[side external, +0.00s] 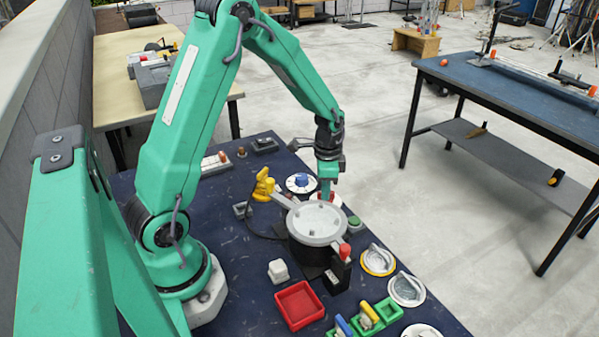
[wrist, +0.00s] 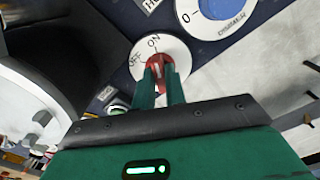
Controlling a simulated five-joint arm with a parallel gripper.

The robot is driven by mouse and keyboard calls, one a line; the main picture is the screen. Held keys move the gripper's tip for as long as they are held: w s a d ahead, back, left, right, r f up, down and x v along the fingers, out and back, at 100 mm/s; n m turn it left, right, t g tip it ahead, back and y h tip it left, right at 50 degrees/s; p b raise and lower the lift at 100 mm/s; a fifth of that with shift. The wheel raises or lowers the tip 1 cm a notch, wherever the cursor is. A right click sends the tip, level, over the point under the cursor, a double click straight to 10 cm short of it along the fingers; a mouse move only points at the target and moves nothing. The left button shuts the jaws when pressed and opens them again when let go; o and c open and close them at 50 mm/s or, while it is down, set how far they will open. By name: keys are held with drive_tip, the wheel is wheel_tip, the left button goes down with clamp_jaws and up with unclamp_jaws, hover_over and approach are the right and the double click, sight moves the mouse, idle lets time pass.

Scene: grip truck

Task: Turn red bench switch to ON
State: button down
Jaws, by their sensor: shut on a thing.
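The red bench switch (wrist: 157,63) stands on a round white dial plate (wrist: 178,49) marked OFF and ON. In the wrist view its visible end points up, roughly toward the ON mark; the fingers hide its lower part. My gripper (wrist: 162,82) has its two green fingers shut on the switch, one on each side. In the side view my gripper (side external: 326,182) reaches down to the switch, which shows as small red patches behind the grey pot lid.
A blue knob dial (side external: 301,181) and a yellow object (side external: 264,186) are to the left. A red tray (side external: 298,305) and several round dials occupy the bench front.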

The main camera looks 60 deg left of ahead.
idle(0.4)
drive_tip(key=c, duration=1.4)
unclamp_jaws()
drive_tip(key=shift+c, duration=0.2)
drive_tip(key=shift+r, duration=3.95)
